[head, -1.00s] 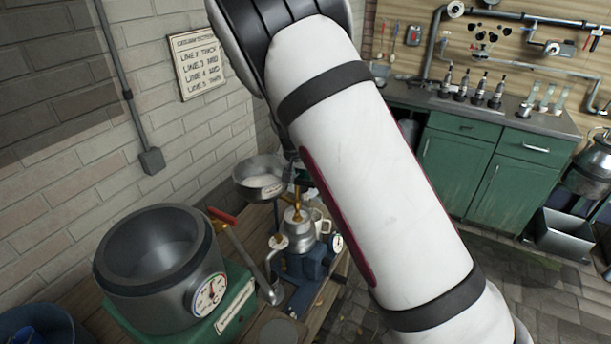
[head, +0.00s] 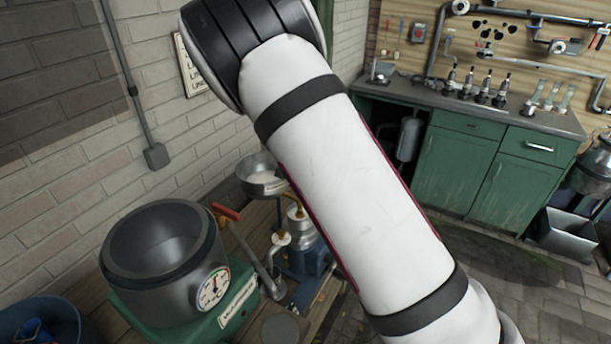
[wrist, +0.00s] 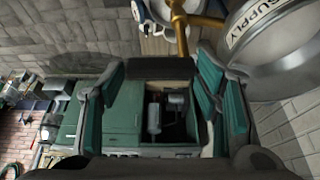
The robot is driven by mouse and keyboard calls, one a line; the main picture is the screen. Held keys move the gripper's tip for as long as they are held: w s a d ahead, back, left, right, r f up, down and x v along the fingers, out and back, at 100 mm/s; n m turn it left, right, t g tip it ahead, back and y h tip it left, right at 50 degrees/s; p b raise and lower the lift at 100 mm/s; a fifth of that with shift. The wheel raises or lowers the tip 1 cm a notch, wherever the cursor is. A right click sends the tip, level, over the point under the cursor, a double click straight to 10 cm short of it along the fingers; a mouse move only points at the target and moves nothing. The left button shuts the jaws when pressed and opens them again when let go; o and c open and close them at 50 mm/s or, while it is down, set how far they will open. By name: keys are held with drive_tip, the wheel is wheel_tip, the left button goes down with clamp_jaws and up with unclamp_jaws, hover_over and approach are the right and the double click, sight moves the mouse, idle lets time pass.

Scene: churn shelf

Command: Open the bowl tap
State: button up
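The metal supply bowl (head: 262,178) stands above the separator (head: 298,232) at the middle left of the head view, partly behind my arm. In the wrist view the bowl, marked SUPPLY (wrist: 285,55), fills the upper right. Brass pipework (wrist: 181,28) with a side branch runs beside it at the top; I take this to be the tap's part, but cannot tell its handle or setting. My gripper (wrist: 158,68) is open and empty in the wrist view, its teal-padded fingers below the brass part and apart from it. In the head view my arm hides it.
A large grey pot with a dial (head: 160,262) stands on a green base, with a red-handled lever (head: 240,240) beside it. A blue bucket (head: 38,322) is at lower left. Green cabinets (head: 480,165) with a workbench stand behind. The brick wall is close behind the bowl.

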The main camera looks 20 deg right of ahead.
drive_tip(key=shift+o, duration=0.9)
drive_tip(key=shift+r, duration=0.15)
drive_tip(key=v, duration=1.1)
drive_tip(key=shift+r, duration=0.3)
drive_tip(key=shift+s+a, duration=0.1)
drive_tip(key=shift+s, duration=0.1)
